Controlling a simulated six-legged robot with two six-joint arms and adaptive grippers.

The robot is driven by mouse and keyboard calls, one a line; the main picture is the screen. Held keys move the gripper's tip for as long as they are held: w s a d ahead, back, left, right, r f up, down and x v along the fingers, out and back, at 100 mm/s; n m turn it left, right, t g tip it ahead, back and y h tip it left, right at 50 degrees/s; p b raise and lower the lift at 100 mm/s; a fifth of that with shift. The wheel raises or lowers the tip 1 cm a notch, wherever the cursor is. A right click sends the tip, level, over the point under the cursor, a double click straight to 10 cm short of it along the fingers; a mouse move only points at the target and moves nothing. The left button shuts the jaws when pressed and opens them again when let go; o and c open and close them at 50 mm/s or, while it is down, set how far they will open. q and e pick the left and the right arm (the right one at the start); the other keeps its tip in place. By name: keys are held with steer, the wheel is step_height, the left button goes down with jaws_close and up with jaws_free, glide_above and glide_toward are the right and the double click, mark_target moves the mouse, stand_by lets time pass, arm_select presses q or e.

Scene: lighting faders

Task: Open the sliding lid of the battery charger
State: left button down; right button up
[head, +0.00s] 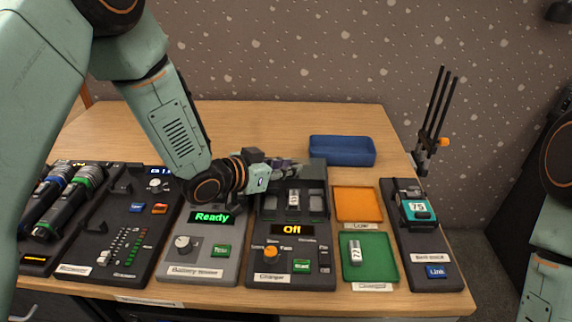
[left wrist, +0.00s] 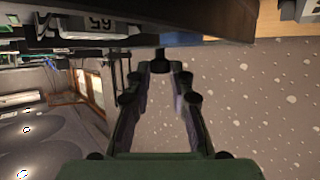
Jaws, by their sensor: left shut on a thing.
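The battery charger (head: 284,281) is a dark console near the middle of the table, with an orange "Off" display, an orange knob and a green button. My left gripper (head: 285,166) is at the charger's upper end, coming in from the left. In the left wrist view, a small dark knob (left wrist: 160,62) on the dark body sits between my left fingertips (left wrist: 159,84), and the jaws are shut on it. The lid is mostly hidden by the gripper in the head view. My right gripper is out of view.
A blue bin (head: 342,151) stands behind. An orange tray (head: 357,204) and a green tray (head: 384,267) holding a battery (head: 355,250) lie right of the charger. A battery tester (head: 198,267) reading "Ready" stands left. A stand with black rods (head: 440,105) rises at right.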

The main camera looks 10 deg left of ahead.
arm_select(q)
steer(key=shift+w, duration=0.2)
steer(key=c, duration=1.6)
jaws_free()
steer(key=o, duration=0.4)
steer(key=shift+s, duration=0.1)
steer(key=shift+o, duration=0.2)
steer(key=v, duration=1.2)
